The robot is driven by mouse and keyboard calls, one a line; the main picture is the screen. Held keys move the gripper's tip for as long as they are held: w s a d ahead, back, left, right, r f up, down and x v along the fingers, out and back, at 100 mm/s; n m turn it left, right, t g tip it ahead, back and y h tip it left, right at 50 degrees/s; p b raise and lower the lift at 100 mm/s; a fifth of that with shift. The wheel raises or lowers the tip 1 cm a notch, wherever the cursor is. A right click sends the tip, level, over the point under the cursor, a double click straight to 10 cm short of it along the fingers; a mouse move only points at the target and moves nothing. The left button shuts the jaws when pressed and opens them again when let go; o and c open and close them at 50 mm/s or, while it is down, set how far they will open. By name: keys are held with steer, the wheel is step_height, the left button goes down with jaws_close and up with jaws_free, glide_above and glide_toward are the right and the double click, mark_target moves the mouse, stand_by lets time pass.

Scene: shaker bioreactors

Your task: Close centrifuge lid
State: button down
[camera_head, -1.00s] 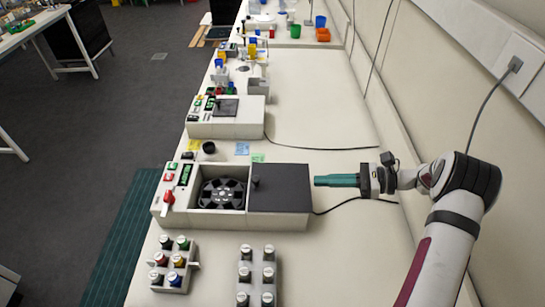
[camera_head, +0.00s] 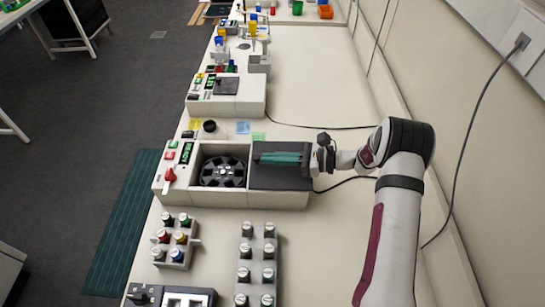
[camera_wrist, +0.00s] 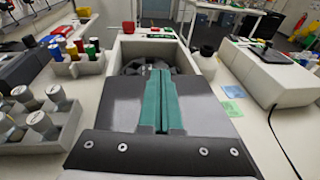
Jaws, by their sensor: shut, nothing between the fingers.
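The centrifuge (camera_head: 225,200) is a light box whose chamber is open, with the black rotor (camera_head: 222,171) showing inside. Its dark grey lid (camera_head: 280,182) lies over the right part of the box, beside the opening. My gripper (camera_head: 262,159) has shut teal fingers, empty, over the lid and pointing left toward the chamber. The lid's black knob is not clear, perhaps hidden by the fingers. In the wrist view, the fingers (camera_wrist: 158,78) lie over the dark lid (camera_wrist: 205,105), with the rotor (camera_wrist: 135,66) beyond their tips. Whether they touch the lid I cannot tell.
Racks of capped vials (camera_head: 243,262) stand in front of the centrifuge. A second device (camera_head: 235,102) stands behind it, and a small dark-topped bottle (camera_head: 209,127) is just beyond its back edge. A black cable (camera_head: 345,184) runs to its right.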

steer(key=a, duration=1.7)
steer(key=v, duration=1.4)
steer(key=shift+d, duration=0.35)
steer(key=s+r+n+g+h, duration=0.25)
steer(key=s+r+n, duration=0.2)
steer(key=s, duration=0.45)
steer(key=s+r+n+g+h, duration=0.2)
steer(key=s+r+n+h, duration=0.15)
steer(key=s+r, duration=0.35)
steer(key=s+d+f+n+t+h, duration=0.1)
steer(key=s+d+n+h, duration=0.2)
steer(key=s, duration=0.4)
steer(key=s+d+f+n+t+h, duration=0.1)
steer(key=s+d+n+h, duration=0.2)
steer(key=s+d, duration=0.4)
steer(key=shift+s+d+h, duration=0.35)
steer(key=shift+s+h, duration=0.35)
steer(key=shift+h, duration=0.2)
